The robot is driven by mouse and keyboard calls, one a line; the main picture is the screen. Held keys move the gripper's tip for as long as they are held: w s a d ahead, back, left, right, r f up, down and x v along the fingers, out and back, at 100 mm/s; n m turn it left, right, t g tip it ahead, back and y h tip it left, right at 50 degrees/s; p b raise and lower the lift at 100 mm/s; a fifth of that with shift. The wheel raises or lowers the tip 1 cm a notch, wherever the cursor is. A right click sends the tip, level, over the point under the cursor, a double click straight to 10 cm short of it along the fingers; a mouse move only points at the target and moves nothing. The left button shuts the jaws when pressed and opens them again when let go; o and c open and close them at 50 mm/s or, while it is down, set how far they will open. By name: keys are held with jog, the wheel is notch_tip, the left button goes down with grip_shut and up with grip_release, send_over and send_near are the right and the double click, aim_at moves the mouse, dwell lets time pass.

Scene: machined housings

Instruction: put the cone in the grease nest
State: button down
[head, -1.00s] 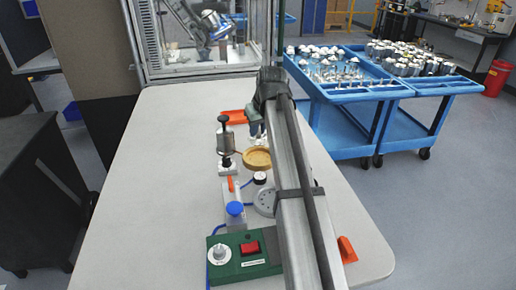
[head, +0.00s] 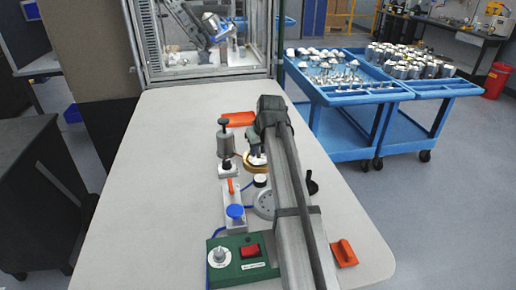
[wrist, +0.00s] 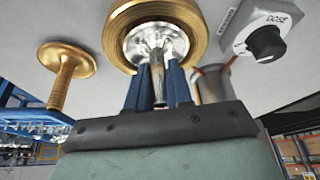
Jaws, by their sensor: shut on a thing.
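My gripper (wrist: 158,88) has its two blue fingers shut on the stem of a silver cone (wrist: 176,42). The cone's wide shiny face lies within the outline of a brass ring-shaped dish (wrist: 192,14), which I take for the grease nest. In the head view my gripper (head: 256,154) is right at this brass dish (head: 251,168), and a bit of the pale cone (head: 257,160) shows there. The gripper and arm hide part of the dish. I cannot tell whether the cone touches the dish's floor.
A grey cylinder on a stand (head: 226,147) is close left of the dish. A black dose knob (wrist: 265,42) is near it. A brass mushroom-shaped piece (wrist: 66,72) stands apart. A green box (head: 240,260) is at the front. The table's left side is clear.

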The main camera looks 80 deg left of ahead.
jog(key=c, duration=1)
grip_release()
jog(key=v, duration=1.2)
jog(key=shift+r, duration=0.1)
